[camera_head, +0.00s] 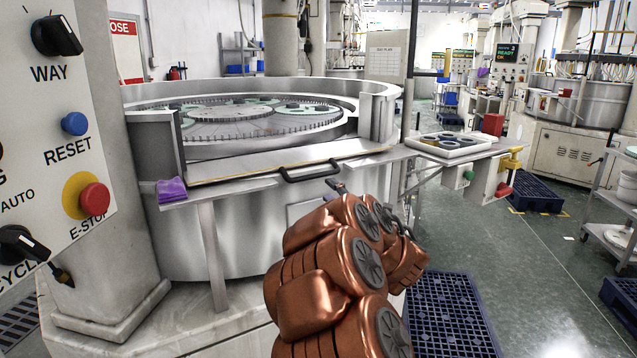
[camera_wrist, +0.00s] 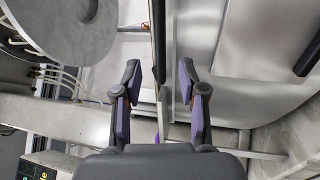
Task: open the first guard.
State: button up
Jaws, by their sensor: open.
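The guard across the front of the round lapping machine looks like a low metal panel (camera_head: 250,168) with a pale top strip. A black bar handle (camera_head: 310,171) is fixed at its right part. My gripper (camera_head: 338,187) is just below the handle's right end in the head view, mostly hidden behind my copper-coloured arm. In the wrist view my gripper (camera_wrist: 160,80) is open, its two purple-padded fingers apart. A thin dark bar with a grey strip (camera_wrist: 158,30) runs between them. I cannot tell whether it is the handle or a panel edge, or whether a finger touches it.
A control panel (camera_head: 50,125) with a red emergency stop stands close on the left. A purple cloth (camera_head: 172,189) lies on the left ledge. A side shelf (camera_head: 465,152) with a tray juts out at right. Blue pallets (camera_head: 450,315) lie on the floor.

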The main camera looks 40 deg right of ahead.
aim_at(316, 177)
jog(key=x, duration=0.7)
jog(key=shift+w, duration=0.1)
grip_shut()
dwell(0.3)
dwell(0.3)
